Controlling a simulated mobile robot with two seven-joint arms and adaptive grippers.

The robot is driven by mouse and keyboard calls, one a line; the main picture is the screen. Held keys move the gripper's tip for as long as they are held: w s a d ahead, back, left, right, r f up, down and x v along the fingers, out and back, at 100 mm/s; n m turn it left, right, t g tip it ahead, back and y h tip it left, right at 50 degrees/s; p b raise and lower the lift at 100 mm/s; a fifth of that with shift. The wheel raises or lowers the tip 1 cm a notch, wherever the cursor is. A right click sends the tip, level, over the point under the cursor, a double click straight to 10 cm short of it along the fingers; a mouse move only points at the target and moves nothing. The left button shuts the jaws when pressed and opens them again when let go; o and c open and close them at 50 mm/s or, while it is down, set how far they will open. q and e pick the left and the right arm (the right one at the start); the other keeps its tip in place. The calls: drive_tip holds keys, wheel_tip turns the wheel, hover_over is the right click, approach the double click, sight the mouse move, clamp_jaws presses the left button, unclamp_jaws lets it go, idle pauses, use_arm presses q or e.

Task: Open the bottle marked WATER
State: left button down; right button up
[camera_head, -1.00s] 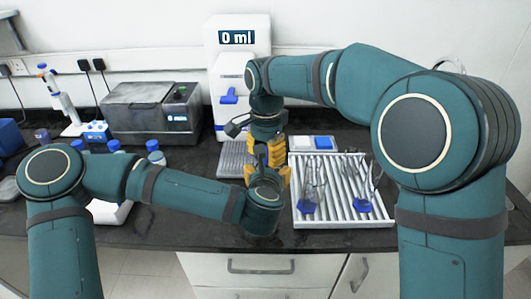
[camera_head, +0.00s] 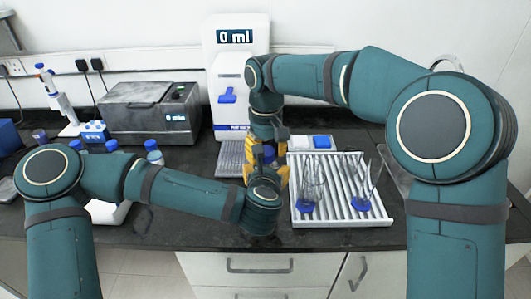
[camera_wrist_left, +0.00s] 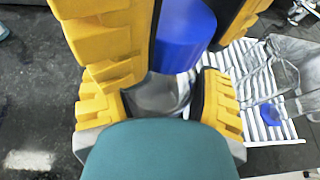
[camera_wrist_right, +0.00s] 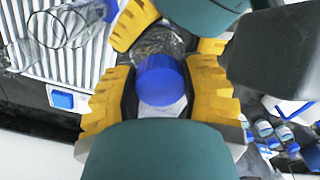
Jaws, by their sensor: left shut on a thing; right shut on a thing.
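A clear bottle (camera_wrist_left: 158,97) with a blue cap (camera_wrist_left: 185,35) is held between my two grippers. My left gripper (camera_wrist_left: 165,105) is shut on the bottle's clear body, below the cap. My right gripper (camera_wrist_right: 160,88) is shut around the blue cap, which also shows in the right wrist view (camera_wrist_right: 160,78). In the head view, my right gripper (camera_head: 268,157) comes down from above onto the bottle, and my left gripper comes in from the left just in front. The bottle's label cannot be read, and most of its body is hidden by fingers.
A white ribbed tray (camera_head: 340,216) with glassware on blue bases lies at the right. A water dispenser (camera_head: 238,75) reading "0 ml" stands behind the grippers. Several blue-capped bottles (camera_head: 154,153), a grey machine (camera_head: 150,113) and a pipette stand (camera_head: 70,128) are at the left.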

drive_tip(key=n, duration=0.7)
drive_tip(key=shift+r, duration=0.15)
idle(0.3)
drive_tip(key=shift+w+r, duration=0.1)
drive_tip(key=shift+r, duration=0.9)
